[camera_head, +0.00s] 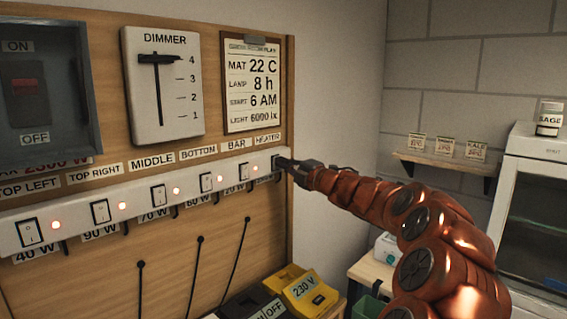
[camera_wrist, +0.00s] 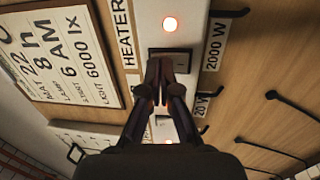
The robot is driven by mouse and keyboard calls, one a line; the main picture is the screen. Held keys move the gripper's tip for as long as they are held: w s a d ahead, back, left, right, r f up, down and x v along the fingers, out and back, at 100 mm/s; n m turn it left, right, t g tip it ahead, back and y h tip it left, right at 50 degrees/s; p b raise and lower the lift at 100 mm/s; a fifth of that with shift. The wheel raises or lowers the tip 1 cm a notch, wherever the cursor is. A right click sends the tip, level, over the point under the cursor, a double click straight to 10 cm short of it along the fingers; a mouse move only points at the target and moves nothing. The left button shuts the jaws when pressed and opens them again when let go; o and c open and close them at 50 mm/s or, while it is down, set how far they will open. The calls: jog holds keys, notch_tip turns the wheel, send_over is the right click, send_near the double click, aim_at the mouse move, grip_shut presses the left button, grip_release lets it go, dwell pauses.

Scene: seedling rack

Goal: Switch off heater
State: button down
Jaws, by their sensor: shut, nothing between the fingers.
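The heater switch is a dark rocker (camera_wrist: 178,62) on the white switch strip (camera_head: 130,200), at its right end. In the wrist view it lies between the HEATER label (camera_wrist: 121,35) and a 2000 W label (camera_wrist: 213,46). The heater lamp (camera_wrist: 170,24) beside it glows orange. My gripper (camera_head: 284,163) is shut and empty, its fingertips at the heater switch. The fingertips also show in the wrist view (camera_wrist: 160,68), covering the near part of the rocker. I cannot tell whether they touch it or which way it is tipped.
Several other rocker switches with lit red lamps run left along the strip, the bar switch (camera_head: 243,171) nearest. A dimmer (camera_head: 160,85) and a plan sheet (camera_head: 252,85) hang above. A yellow 230 V box (camera_head: 303,291) stands below. A shelf (camera_head: 447,162) is at right.

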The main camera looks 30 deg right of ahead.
jog(key=shift+w+f+b, duration=0.1)
jog(key=shift+w+b, duration=0.1)
jog(key=shift+b, duration=0.7)
jog(key=shift+r, duration=0.25)
jog(key=s+d+b, duration=0.1)
jog(key=s+b, duration=0.1)
jog(key=s, duration=0.4)
jog(key=s+d+r+b, duration=0.1)
jog(key=s+d, duration=0.1)
jog(key=s, duration=0.5)
jog(key=shift+s+r+b, duration=0.25)
jog(key=shift+r+b, duration=0.05)
jog(key=shift+b, duration=0.1)
